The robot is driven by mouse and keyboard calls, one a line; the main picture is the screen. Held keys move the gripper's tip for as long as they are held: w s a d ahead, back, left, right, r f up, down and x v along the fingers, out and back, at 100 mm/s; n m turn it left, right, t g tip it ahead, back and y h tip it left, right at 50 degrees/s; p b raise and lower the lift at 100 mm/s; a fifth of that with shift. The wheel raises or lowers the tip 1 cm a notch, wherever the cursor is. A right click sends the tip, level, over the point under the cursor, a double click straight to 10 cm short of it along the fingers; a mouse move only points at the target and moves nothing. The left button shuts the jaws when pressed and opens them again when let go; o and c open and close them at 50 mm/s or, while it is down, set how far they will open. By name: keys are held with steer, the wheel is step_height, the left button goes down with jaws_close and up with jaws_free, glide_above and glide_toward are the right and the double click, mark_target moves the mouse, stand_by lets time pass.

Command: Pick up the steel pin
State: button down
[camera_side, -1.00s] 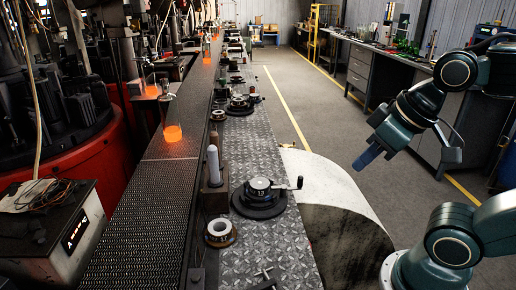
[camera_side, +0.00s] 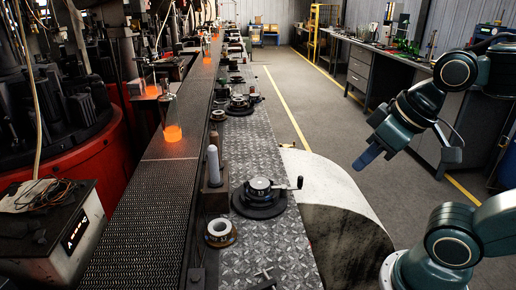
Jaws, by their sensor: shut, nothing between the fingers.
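My gripper (camera_side: 364,162) hangs in the air at the right, over the grey floor, with its blue fingers pointing down and left. It is shut and empty, well apart from the bench. I cannot single out the steel pin for certain. A pale grey upright cylinder with a rounded top (camera_side: 213,164) stands in a brown block (camera_side: 214,198) beside the conveyor. Small metal pieces (camera_side: 264,274) lie at the near end of the bench, cut by the picture's lower edge and too small to make out.
A black round fixture with a crank handle (camera_side: 260,196) and a ring-shaped part (camera_side: 220,231) sit on the tread-plate bench (camera_side: 283,240). A large curved pale metal piece (camera_side: 325,185) lies between bench and arm.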

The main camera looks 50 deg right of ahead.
steer(key=c, duration=1.1)
jaws_free()
steer(key=shift+c, duration=0.2)
steer(key=w+a+r+n+g, duration=0.15)
steer(key=w+r+n, duration=0.25)
steer(key=w, duration=0.5)
steer(key=w+a+r+n+g, duration=0.1)
steer(key=w+r+n+g, duration=0.2)
steer(key=w, duration=0.5)
steer(key=w+a+f+n, duration=0.1)
steer(key=w+a+n, duration=0.1)
steer(key=w, duration=0.5)
steer(key=w+a+f+n+g, duration=0.1)
steer(key=w+a+n, duration=0.2)
steer(key=w+n, duration=0.2)
steer(key=w, duration=0.3)
steer(key=shift+w+a+f, duration=0.2)
steer(key=shift+w+f, duration=0.1)
